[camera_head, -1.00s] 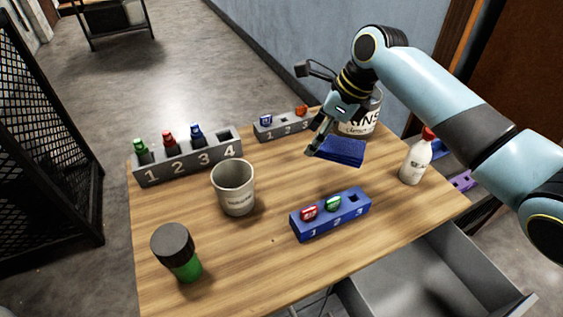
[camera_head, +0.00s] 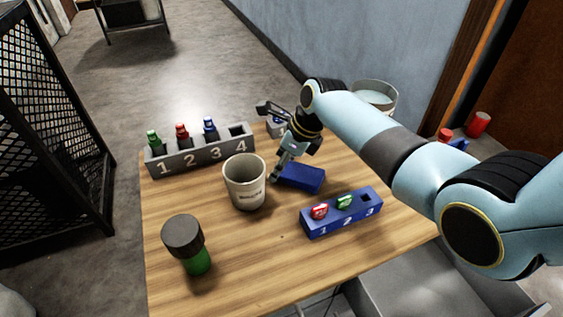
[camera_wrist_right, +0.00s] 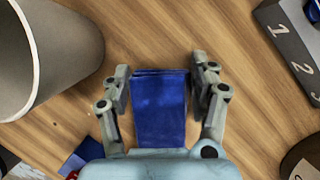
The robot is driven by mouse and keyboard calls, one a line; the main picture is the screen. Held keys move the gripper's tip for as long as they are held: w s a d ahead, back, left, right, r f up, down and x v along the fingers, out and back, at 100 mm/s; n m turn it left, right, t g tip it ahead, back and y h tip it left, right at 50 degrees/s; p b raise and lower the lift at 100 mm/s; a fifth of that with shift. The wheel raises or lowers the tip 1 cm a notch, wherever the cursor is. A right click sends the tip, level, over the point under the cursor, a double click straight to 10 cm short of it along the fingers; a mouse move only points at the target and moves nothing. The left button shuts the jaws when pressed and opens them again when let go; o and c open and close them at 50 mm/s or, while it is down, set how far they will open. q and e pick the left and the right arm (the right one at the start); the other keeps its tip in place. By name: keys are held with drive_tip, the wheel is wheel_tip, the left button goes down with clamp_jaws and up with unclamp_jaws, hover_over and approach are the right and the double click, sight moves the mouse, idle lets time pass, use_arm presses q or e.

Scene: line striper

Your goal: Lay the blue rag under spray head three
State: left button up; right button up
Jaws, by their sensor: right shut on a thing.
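My right gripper (camera_head: 283,172) is shut on the folded blue rag (camera_head: 303,178), just right of the grey cup in the head view. In the right wrist view the gripper (camera_wrist_right: 163,72) has one finger on each side of the rag (camera_wrist_right: 160,115). I cannot tell whether the rag touches the table. A grey rack (camera_head: 205,157) marked 1 to 4 holds green, red (camera_head: 182,134) and blue (camera_head: 210,128) capped pieces; place 4 is empty. A blue block (camera_head: 343,212) marked 1 to 3 holds red and green pieces; place 3 is empty. My left gripper is out of view.
The grey cup (camera_head: 245,185) stands close to the rag's left. A black-capped green container (camera_head: 187,243) stands at the front left. A bucket (camera_head: 375,97) stands behind that arm.

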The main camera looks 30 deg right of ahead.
drive_tip(key=o, duration=1.1)
drive_tip(key=shift+f, duration=0.1)
drive_tip(key=shift+c, duration=0.2)
